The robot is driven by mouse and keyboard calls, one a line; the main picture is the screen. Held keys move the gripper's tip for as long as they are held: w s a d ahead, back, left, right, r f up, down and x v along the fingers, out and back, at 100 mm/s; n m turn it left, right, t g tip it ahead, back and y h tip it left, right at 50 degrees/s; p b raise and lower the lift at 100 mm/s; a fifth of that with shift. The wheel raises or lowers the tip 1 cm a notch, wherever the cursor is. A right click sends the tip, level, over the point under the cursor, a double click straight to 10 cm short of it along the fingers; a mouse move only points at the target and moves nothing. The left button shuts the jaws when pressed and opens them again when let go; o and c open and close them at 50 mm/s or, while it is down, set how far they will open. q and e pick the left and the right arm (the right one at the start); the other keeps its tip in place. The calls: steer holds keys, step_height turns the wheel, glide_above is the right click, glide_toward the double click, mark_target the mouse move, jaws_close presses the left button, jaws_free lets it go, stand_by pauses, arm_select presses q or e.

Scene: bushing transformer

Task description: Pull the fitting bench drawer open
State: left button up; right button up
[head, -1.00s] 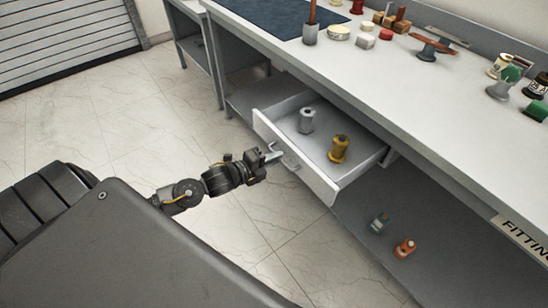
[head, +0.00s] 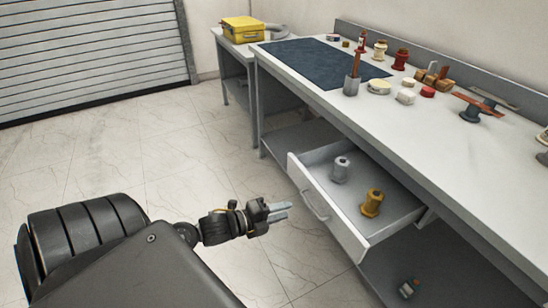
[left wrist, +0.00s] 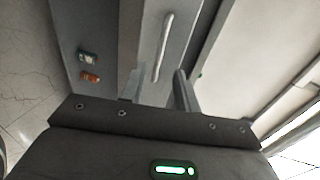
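The fitting bench drawer (head: 345,233) stands pulled out from under the white bench top (head: 440,135). A grey spool (head: 341,169) and a yellow-brown spool (head: 372,203) stand inside it. The drawer's bar handle (head: 314,205) is on its front face, and it also shows in the left wrist view (left wrist: 162,48). My left gripper (head: 287,210) is in front of the handle, with a gap between them. In the left wrist view its two fingers (left wrist: 158,76) are apart with nothing between them; the handle lies beyond the tips. My right gripper is out of view.
Spools, a grey cup (head: 351,86) and a dark blue mat (head: 325,62) are on the bench top. A yellow case (head: 243,29) sits on the far side table. The tiled floor (head: 150,160) left of the drawer is clear.

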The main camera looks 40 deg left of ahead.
arm_select(q)
steer(key=shift+v, duration=1.35)
